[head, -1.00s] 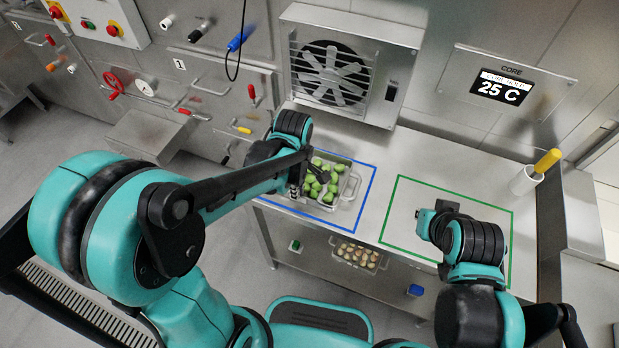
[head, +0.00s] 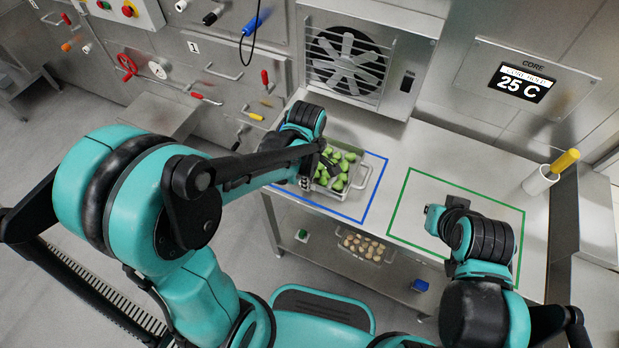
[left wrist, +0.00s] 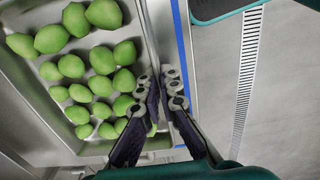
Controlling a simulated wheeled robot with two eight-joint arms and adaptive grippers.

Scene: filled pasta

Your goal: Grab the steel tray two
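A steel tray (head: 362,178) with green filled pasta stands in the blue-outlined area of the steel table. My left gripper (head: 305,182) is at its near left side, partly hidden by my arm. In the left wrist view the left gripper's fingertips (left wrist: 160,86) are close together, one on each side of the tray's rim (left wrist: 149,45), and appear shut on it. A second steel tray (head: 372,256) with beige pieces is on the lower shelf. No number is readable on either tray. My right gripper (head: 432,218) is over the green-outlined area; its fingers are not clear.
The green-outlined area (head: 470,190) on the table is bare. A fan unit (head: 350,65) stands behind the tray. A white holder with a yellow-handled item (head: 565,160) is at the right. A blue item (head: 420,285) lies on the lower shelf.

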